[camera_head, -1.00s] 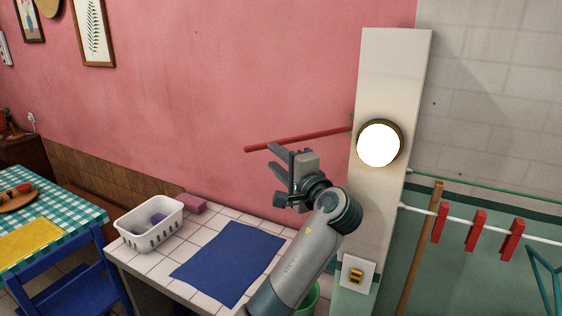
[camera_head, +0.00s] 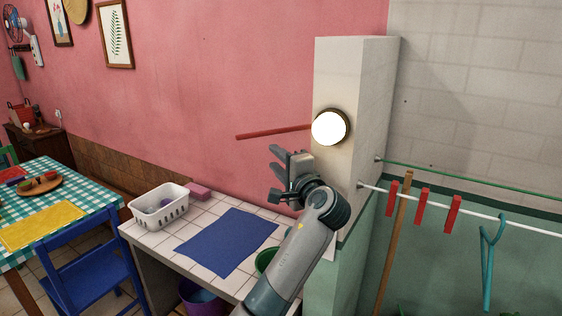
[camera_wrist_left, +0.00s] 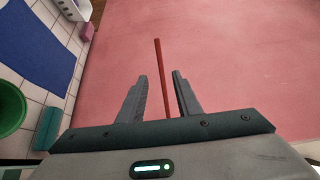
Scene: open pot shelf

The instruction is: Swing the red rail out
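The red rail (camera_head: 272,132) is a thin bar sticking out to the left from the pale pillar, in front of the pink wall. Its pillar end is partly hidden near the round lamp. My left gripper (camera_head: 273,161) is open and empty, just below the rail in the head view, its fingers pointing up and left. In the left wrist view the rail (camera_wrist_left: 160,75) runs up between the two open fingers (camera_wrist_left: 160,85), with a gap on each side and no visible contact. How far beyond the fingers it lies is unclear. My right gripper is not in view.
The pillar (camera_head: 336,75) carries a bright round lamp (camera_head: 329,128). Below are a tiled counter with a blue mat (camera_head: 228,241), a white basket (camera_head: 160,207) and a green bucket (camera_head: 265,260). Red pegs (camera_head: 422,206) hang on a white line at right.

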